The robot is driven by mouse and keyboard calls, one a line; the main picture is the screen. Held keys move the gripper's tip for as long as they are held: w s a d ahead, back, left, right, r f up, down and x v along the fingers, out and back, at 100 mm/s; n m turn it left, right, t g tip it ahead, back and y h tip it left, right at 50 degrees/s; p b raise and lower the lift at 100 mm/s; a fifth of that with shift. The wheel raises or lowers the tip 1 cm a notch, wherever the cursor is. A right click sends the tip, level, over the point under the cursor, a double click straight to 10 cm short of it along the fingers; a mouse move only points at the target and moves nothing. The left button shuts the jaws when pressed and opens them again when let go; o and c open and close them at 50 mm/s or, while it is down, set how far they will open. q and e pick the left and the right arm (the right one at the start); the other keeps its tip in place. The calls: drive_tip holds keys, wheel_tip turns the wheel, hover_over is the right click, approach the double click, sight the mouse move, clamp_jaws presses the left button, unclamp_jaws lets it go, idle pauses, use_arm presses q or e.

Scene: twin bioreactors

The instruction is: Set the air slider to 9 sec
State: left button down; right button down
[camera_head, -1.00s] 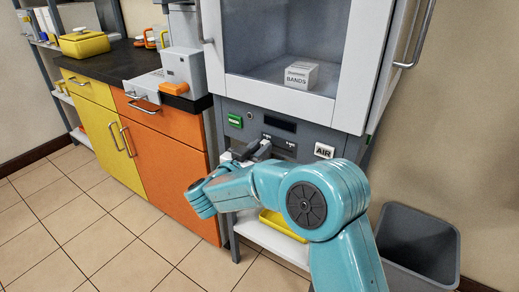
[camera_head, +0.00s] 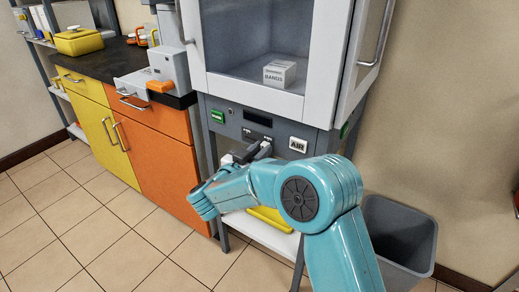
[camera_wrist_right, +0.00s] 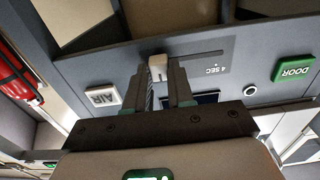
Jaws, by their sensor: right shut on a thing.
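The slider's small pale knob (camera_wrist_right: 157,66) sits on the grey control panel (camera_wrist_right: 230,80) in the right wrist view, which shows the panel upside down. My right gripper (camera_wrist_right: 162,82) is shut on the knob, with dark fingers on either side. A "4 SEC" mark (camera_wrist_right: 207,70) lies to the right of the knob at one end of the slot. The other end's mark is not readable. In the head view my right gripper (camera_head: 262,148) reaches the panel under the cabinet, close to the AIR label (camera_head: 298,144), and hides the knob. My left gripper is not in view.
The green DOOR button (camera_wrist_right: 292,69) and a small dark display (camera_wrist_right: 205,98) are on the same panel. A glass-fronted cabinet above holds a BANDS box (camera_head: 280,73). A grey bin (camera_head: 400,235) stands at the right, and orange and yellow cupboards (camera_head: 155,140) at the left.

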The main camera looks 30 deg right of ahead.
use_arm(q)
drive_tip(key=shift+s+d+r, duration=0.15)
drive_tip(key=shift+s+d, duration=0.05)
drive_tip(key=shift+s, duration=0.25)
use_arm(e)
drive_tip(key=shift+s+d+f, duration=0.1)
drive_tip(key=shift+s+f, duration=0.05)
drive_tip(key=shift+s, duration=0.15)
drive_tip(key=c, duration=1)
unclamp_jaws()
drive_tip(key=shift+s, duration=0.1)
drive_tip(key=shift+o, duration=0.2)
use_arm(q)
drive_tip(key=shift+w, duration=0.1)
use_arm(e)
drive_tip(key=shift+w, duration=0.2)
use_arm(q)
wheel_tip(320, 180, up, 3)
drive_tip(key=p, duration=0.2)
drive_tip(key=shift+p, duration=0.4)
use_arm(e)
drive_tip(key=v, duration=1.6)
